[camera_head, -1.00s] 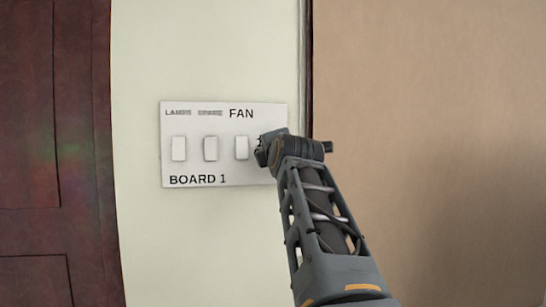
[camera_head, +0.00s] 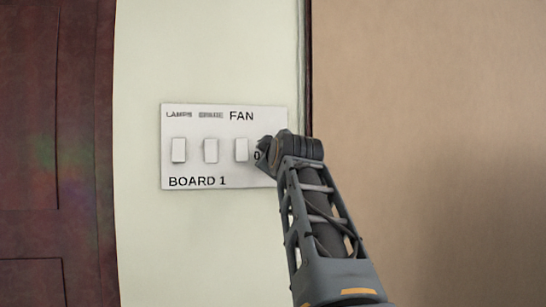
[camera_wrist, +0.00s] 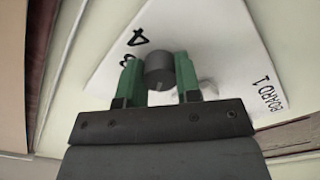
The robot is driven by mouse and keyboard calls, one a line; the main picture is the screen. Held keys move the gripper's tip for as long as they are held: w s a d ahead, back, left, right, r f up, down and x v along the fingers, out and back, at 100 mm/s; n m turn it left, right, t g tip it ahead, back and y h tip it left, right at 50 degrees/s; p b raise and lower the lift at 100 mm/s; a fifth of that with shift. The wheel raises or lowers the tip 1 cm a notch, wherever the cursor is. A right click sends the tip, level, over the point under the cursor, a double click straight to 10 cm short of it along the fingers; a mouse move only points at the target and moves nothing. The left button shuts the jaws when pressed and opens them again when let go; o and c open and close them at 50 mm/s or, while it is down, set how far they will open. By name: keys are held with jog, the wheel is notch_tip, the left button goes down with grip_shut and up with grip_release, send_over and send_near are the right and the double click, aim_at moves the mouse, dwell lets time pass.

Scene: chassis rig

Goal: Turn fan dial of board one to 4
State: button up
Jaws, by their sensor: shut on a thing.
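Board one (camera_head: 195,172) is a white panel on the pale wall, marked BOARD 1, with a FAN label at its upper right. A "4" and a partly hidden "3" show left of the dial. The dial's pointer is not clear.
Several white rocker switches (camera_head: 210,150) stand in a row left of the dial, close to my gripper. A dark red door (camera_head: 55,150) is at the left. A tan panel (camera_head: 430,120) fills the right, with a dark edge beside the wall.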

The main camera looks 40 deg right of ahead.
jog(key=m+p, duration=0.2)
jog(key=m, duration=2.4)
jog(key=shift+w+a, duration=0.1)
jog(key=shift+a, duration=0.05)
dwell(0.5)
jog(key=o, duration=0.9)
jog(key=b+v, duration=0.3)
jog(key=v, duration=1.1)
jog(key=shift+b, duration=0.4)
jog(key=shift+w, duration=0.1)
